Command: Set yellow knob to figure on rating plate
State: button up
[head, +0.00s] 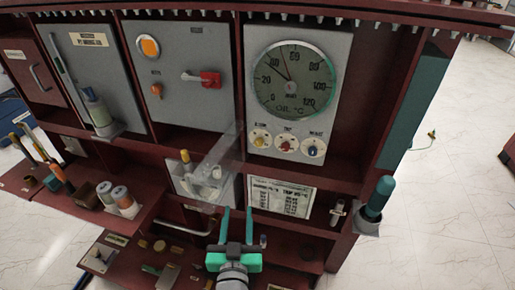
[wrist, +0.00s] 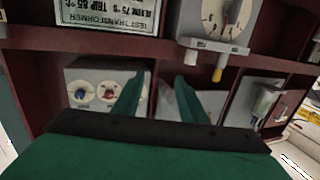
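The yellow knob (head: 260,140) is the left one in a row under the round °C dial (head: 293,80), beside a red knob (head: 286,145) and a blue knob (head: 312,149). The rating plate (head: 285,197) is below the gauge panel. In the wrist view, which is upside down, the plate (wrist: 110,14) reads ALARM 75 °C and TRIP 85 °C. There the blue (wrist: 80,95) and red (wrist: 109,93) knobs show; the yellow one seems hidden behind a finger. My gripper (head: 236,211) is open and empty, below and left of the plate.
A pale box with a yellow-tipped part (head: 186,157) and a see-through shape in front sits left of the plate. A teal-handled tool (head: 376,198) stands at the right edge. Shelf boards (head: 335,183) project below the gauge. Several tools lie at left.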

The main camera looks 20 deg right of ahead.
aim_at(259, 144)
jog(key=w+d+r+m+g+h, duration=0.1)
jog(key=w+d+r+m+h, duration=0.15)
jog(key=r, duration=0.35)
jog(key=w+d+r+m+h, duration=0.2)
jog(key=r+m, duration=0.1)
jog(key=r, duration=0.2)
jog(key=shift+n+y, duration=0.25)
jog(key=x, duration=1.1)
jog(key=shift+r, duration=0.15)
grip_shut()
